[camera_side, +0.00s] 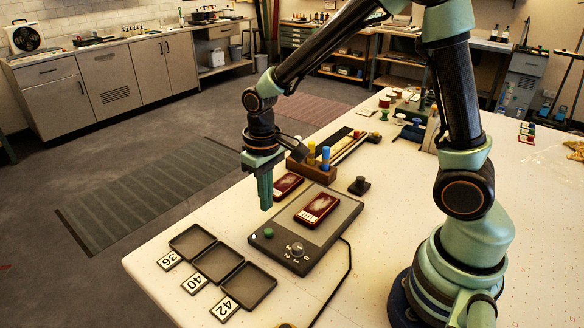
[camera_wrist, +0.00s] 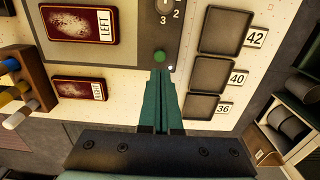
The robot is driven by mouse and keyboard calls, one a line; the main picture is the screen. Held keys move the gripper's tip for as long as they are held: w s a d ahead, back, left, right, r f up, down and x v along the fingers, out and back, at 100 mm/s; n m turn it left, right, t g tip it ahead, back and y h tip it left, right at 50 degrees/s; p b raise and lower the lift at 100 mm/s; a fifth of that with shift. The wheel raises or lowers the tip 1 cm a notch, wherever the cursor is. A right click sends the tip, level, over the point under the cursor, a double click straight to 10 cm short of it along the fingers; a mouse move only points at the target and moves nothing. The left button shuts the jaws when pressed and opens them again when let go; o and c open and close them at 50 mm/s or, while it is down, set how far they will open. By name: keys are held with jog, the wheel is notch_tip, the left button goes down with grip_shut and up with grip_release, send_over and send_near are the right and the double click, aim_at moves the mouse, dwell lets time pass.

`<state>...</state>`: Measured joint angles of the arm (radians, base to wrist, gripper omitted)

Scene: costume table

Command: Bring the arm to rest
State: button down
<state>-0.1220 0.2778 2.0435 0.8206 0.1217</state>
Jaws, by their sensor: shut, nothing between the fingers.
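My gripper (camera_side: 265,205) is shut and empty. It points down and hangs above the near left part of the dark device plate, close to the green button (camera_side: 268,232). In the wrist view the closed fingertips (camera_wrist: 161,72) show just below the green button (camera_wrist: 159,57). I cannot tell the exact gap between fingertips and plate. My arm reaches from its base at the right over the table, bent at the elbow.
The dark device (camera_side: 338,228) bears a red block labelled LEFT (camera_wrist: 83,25) and a dial (camera_side: 295,250). A red block labelled RIGHT (camera_wrist: 83,84) lies beside it. Empty trays marked 36, 40 and 42 (camera_side: 248,285) sit nearby. A wooden holder (camera_side: 312,168) holds yellow and blue cylinders.

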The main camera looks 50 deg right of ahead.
jog(key=s+d+r+t, duration=0.2)
jog(key=s+r, duration=0.2)
jog(key=r, duration=0.3)
jog(key=s+d+r+t, duration=0.2)
jog(key=s+r+t, duration=0.1)
jog(key=r, duration=0.4)
jog(key=shift+s+d+r+t, duration=0.3)
jog(key=shift+s+r, duration=0.1)
jog(key=shift+s, duration=0.25)
